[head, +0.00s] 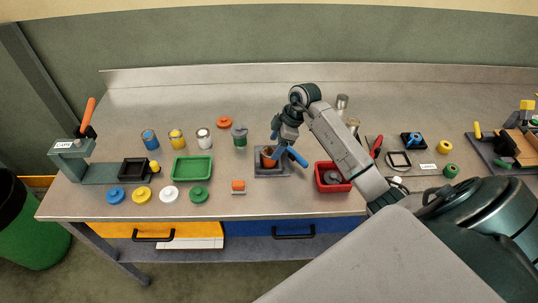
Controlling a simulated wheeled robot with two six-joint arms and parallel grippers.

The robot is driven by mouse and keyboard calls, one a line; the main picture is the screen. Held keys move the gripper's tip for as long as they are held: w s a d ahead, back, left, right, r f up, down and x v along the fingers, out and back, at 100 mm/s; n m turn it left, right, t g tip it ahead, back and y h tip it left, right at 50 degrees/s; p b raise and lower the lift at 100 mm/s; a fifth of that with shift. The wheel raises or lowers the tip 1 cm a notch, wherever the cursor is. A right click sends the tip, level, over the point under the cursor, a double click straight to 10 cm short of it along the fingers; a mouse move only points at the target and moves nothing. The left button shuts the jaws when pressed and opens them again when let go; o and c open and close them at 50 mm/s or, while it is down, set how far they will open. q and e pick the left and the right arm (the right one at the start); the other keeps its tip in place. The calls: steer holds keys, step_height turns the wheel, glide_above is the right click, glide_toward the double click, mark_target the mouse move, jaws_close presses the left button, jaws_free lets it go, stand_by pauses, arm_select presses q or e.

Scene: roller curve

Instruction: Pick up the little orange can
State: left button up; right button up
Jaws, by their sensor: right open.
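The little orange can (268,162) stands on a grey square plate (272,176) near the middle of the bench, partly covered by my right gripper. My right gripper (287,154) is open, its blue fingers spread just above and beside the can. One finger overlaps the can's top in the picture; I cannot tell whether it touches. My left gripper is not in view.
Blue (149,140), yellow (176,140) and white (204,138) cans stand to the left, with a green can (239,140) nearer. A green tray (192,168) and several coloured lids lie in front. A red bin (333,178) stands close on the right.

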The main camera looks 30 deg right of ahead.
mark_target(269, 151)
steer(key=shift+w+a+f, duration=0.1)
steer(key=shift+a+f, duration=0.05)
steer(key=shift+f, duration=0.2)
steer(key=p+x, duration=0.1)
steer(key=x, duration=0.1)
steer(key=p+x, duration=0.2)
steer(key=shift+w+a, duration=0.25)
steer(key=shift+a, duration=0.1)
steer(key=shift+w+a+f, duration=0.1)
steer(key=shift+f, duration=0.45)
steer(key=c, duration=1.1)
